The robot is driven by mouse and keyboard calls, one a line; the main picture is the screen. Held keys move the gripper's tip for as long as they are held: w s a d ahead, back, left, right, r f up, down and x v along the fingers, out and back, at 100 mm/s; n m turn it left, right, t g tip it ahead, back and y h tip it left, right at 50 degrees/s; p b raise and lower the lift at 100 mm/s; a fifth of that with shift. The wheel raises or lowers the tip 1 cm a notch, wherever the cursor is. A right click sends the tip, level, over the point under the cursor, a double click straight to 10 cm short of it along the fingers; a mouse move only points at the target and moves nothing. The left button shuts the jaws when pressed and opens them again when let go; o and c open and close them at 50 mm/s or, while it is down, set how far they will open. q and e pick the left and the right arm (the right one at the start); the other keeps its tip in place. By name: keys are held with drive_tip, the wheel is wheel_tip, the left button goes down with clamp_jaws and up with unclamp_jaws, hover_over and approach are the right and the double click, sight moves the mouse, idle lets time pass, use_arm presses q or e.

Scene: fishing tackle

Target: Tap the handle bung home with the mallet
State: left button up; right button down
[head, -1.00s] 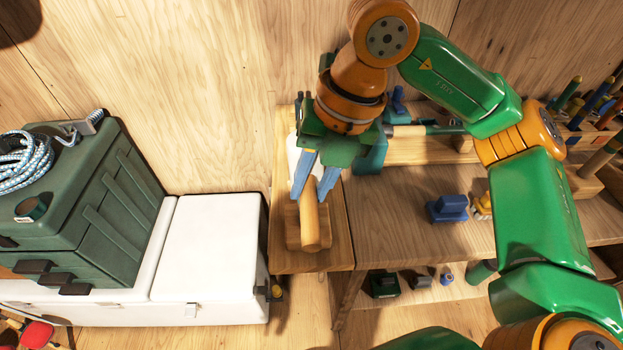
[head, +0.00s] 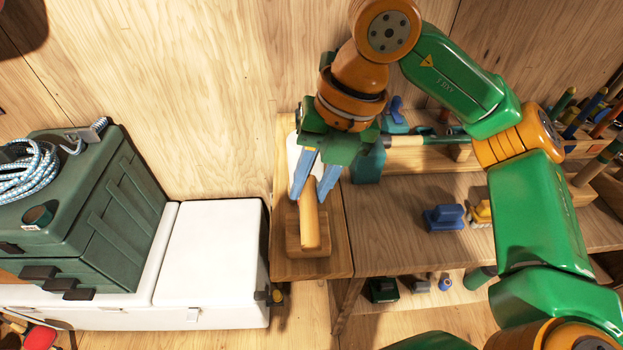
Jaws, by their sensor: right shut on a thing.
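My right gripper (head: 311,196) points down at the left end of the workbench (head: 338,262). It is shut on a pale wooden cylinder (head: 310,226), which looks like the mallet's handle. The cylinder slants toward the front, over a wooden block (head: 293,240). I cannot tell whether that block is the mallet's head or a rest under it. A green rod handle with a pale section (head: 402,140) lies level behind and to the right, near a teal block (head: 368,166). My right wrist is close to its left end. I cannot make out the bung. My left gripper is out of view.
A white cooler (head: 210,250) and a dark green tackle box (head: 95,220) with coiled rope (head: 30,165) stand on the left. A blue object (head: 444,217) and a yellow brush (head: 480,212) sit on the bench at right. The bench middle is largely clear.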

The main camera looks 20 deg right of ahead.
use_arm(q)
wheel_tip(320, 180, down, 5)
drive_tip(key=b, duration=0.3)
use_arm(e)
wheel_tip(320, 180, down, 3)
drive_tip(key=shift+p, duration=1)
drive_tip(key=shift+w+r+p, duration=0.1)
drive_tip(key=shift+r+p, duration=0.25)
drive_tip(key=shift+p, duration=0.05)
use_arm(q)
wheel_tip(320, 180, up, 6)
drive_tip(key=p, duration=0.2)
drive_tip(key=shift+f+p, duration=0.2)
drive_tip(key=shift+p, duration=0.2)
use_arm(e)
wheel_tip(320, 180, up, 3)
drive_tip(key=shift+r, duration=0.2)
wheel_tip(320, 180, up, 4)
drive_tip(key=p, duration=0.3)
drive_tip(key=shift+r+p, duration=0.15)
drive_tip(key=shift+p, duration=0.2)
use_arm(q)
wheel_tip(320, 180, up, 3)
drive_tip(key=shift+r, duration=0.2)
use_arm(e)
drive_tip(key=shift+f, duration=0.2)
